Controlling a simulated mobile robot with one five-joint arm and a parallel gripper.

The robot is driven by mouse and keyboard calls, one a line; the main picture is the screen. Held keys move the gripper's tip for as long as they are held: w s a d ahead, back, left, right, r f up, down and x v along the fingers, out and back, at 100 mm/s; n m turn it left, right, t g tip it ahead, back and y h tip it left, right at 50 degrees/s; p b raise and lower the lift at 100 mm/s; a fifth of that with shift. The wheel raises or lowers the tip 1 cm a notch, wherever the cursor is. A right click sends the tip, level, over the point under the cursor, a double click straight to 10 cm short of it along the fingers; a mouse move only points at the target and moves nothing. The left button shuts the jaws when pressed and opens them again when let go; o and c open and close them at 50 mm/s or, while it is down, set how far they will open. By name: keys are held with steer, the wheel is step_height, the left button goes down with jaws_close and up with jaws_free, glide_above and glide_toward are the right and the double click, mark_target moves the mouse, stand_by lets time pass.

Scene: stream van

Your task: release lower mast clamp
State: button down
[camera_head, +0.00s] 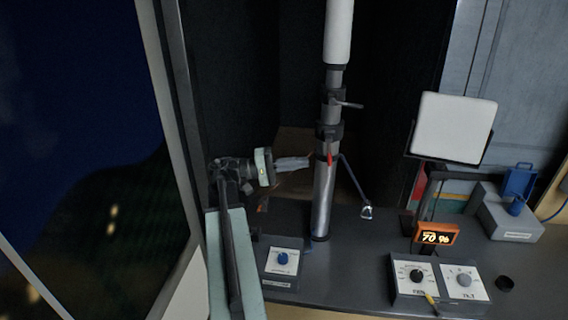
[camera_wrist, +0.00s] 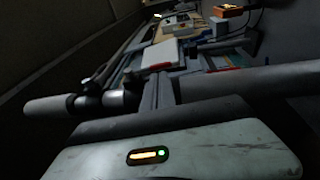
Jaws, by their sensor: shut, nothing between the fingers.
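The mast (camera_head: 324,200) stands upright on the bench in the head view, with a white upper section and grey lower tube. The lower clamp (camera_head: 328,132) is a dark collar around it, with a red lever (camera_head: 330,158) hanging down along the tube. A higher collar (camera_head: 333,97) has a grey lever sticking out right. My gripper (camera_head: 309,161) is shut and empty, just left of the mast near the red lever; I cannot tell whether it touches. In the wrist view my fingers (camera_wrist: 158,92) point at the mast (camera_wrist: 245,80), which lies sideways there.
A box with a blue knob (camera_head: 283,259) stands left of the mast foot. A dial box (camera_head: 440,280), an orange display (camera_head: 436,234) reading about 70 and a white panel (camera_head: 453,127) are at right. A rod with a lit end (camera_head: 367,211) hangs right of the mast.

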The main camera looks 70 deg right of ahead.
steer(key=x, duration=0.5)
steer(key=shift+s, duration=0.15)
steer(key=shift+s, duration=0.1)
